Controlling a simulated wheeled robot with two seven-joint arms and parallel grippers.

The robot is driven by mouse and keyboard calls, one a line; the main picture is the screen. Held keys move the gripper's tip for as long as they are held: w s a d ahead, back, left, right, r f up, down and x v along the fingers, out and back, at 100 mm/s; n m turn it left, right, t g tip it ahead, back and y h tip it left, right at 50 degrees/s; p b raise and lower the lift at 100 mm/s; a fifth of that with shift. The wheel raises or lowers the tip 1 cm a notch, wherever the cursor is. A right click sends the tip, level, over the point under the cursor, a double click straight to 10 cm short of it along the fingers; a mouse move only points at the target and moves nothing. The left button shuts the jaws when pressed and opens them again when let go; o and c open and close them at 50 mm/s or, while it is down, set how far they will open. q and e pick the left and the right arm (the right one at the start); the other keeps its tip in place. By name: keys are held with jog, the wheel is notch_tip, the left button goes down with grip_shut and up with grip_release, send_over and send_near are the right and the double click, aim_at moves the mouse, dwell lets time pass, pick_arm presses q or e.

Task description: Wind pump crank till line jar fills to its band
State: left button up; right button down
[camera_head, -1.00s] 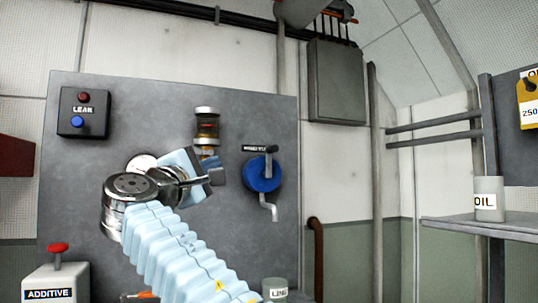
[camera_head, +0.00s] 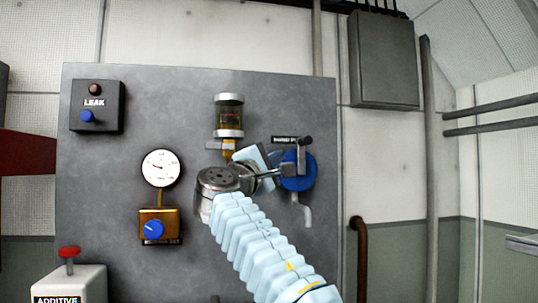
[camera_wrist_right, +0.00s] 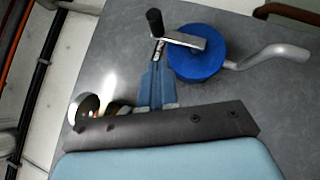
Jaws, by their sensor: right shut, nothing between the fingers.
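The hand pump has a blue round body (camera_head: 296,183) on the grey panel, with a spout below. Its crank arm (camera_wrist_right: 183,39) carries a black handle (camera_wrist_right: 154,21); the handle also shows in the head view (camera_head: 306,158). My right gripper (camera_head: 277,173) is at the pump's left side. In the right wrist view its shut, empty fingers (camera_wrist_right: 159,62) point at the crank, close below the black handle. I cannot tell whether they touch it. My left gripper is not in view.
A glass bowl (camera_head: 229,115) is mounted above my right wrist. A gauge (camera_head: 160,168) with a blue-knobbed brass block (camera_head: 160,227) is at left. The leak box (camera_head: 97,106) is at upper left, the additive can (camera_head: 70,285) at lower left. A brown pipe (camera_head: 361,255) stands right of the panel.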

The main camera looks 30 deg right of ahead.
aim_at(303, 143)
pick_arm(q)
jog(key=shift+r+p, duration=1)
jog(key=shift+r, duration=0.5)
pick_arm(e)
jog(key=shift+w+d+r, duration=0.2)
jog(key=shift+d+r, duration=0.3)
jog(key=shift+d, duration=0.6)
jog(key=shift+w+d+r, duration=0.2)
jog(key=shift+d+r, duration=0.25)
jog(key=shift+d, duration=0.6)
jog(key=shift+w+d+r, duration=0.2)
jog(key=shift+d+r, duration=0.3)
jog(key=shift+d, duration=0.6)
